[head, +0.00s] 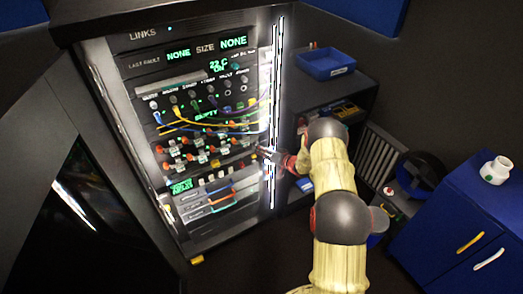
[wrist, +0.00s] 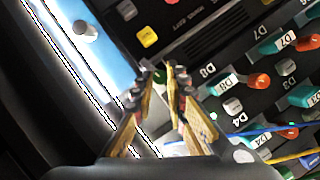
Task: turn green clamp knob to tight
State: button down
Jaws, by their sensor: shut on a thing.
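My gripper (wrist: 162,76) is shut at the right side of the rack's panel. In the wrist view its two fingertips meet around a small, mostly hidden piece with a bit of green between them, apparently the green clamp knob (wrist: 160,77). Its turn position cannot be read. In the head view my gripper (head: 264,153) reaches the rack's right edge from the right, and the knob is not distinguishable there.
The rack (head: 105,80) carries cables and rows of connectors. Teal-and-orange connectors (wrist: 218,87) lie just right of my fingers, with a blue cable (wrist: 250,133) below them. A bright strip and blue edge (wrist: 97,55) run along the left.

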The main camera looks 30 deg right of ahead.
jog(key=shift+d+f+m+t+y+b, duration=0.1)
jog(key=shift+f+m+t+y+b, duration=0.25)
jog(key=shift+m+t+b, duration=1.8)
jog(key=shift+f+m+g+y+b, duration=0.15)
jog(key=shift+m+y+b, duration=0.45)
jog(key=shift+m, duration=3.45)
jog(key=shift+d+f+m+t+y+b, duration=0.1)
jog(key=shift+f+m+t+y+b, duration=0.3)
jog(key=shift+m+t+b, duration=1.75)
jog(key=shift+r+m+g+p, duration=0.1)
jog(key=shift+m+g+p, duration=0.8)
jog(key=shift+m, duration=0.25)
jog(key=c, duration=1.9)
grip_release()
jog(key=shift+o, duration=0.7)
